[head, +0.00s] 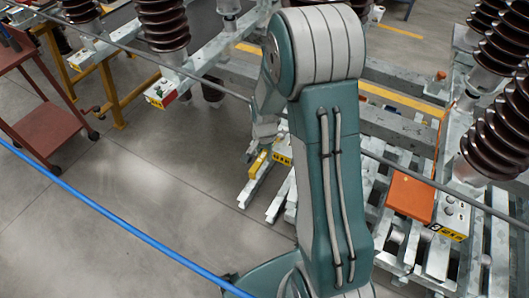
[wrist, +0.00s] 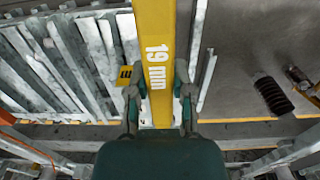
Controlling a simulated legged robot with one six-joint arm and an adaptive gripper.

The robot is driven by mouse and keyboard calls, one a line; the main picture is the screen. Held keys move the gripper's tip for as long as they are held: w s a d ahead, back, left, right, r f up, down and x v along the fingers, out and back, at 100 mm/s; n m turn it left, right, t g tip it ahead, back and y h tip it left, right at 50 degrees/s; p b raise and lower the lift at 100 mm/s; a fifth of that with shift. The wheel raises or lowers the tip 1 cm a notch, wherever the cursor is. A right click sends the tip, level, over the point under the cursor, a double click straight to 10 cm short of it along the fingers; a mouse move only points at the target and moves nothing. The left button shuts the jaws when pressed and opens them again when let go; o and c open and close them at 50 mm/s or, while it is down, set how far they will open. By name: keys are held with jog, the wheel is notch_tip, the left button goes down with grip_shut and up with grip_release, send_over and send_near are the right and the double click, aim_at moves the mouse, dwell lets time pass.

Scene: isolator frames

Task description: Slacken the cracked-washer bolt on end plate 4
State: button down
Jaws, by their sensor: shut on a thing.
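My gripper (wrist: 158,95) is shut on a yellow wrench (wrist: 155,45) marked "19 mm", which runs up out of the wrist view. In the head view the wrench (head: 258,165) shows as a short yellow piece below my gripper (head: 260,148), left of my arm. It is beside a frame end with a yellow label (head: 284,158), partly hidden by my arm. Other end plates with yellow labels show at right (head: 448,232) and upper left (head: 158,101). The label numbers are too small to read. I cannot make out a cracked washer or its bolt.
Brown ribbed insulators (head: 499,135) stand on the right frame, with an orange cover (head: 410,195) beside them. A red cart (head: 45,125) is at the left. A blue rail (head: 110,220) crosses the lower left. Grey floor (head: 160,165) between is clear.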

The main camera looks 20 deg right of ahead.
jog(key=shift+f, duration=0.7)
dwell(0.4)
jog(key=s+d+n, duration=0.4)
jog(key=d+n, duration=0.6)
jog(key=n, duration=0.2)
dwell(0.4)
notch_tip(320, 180, up, 2)
dwell(0.6)
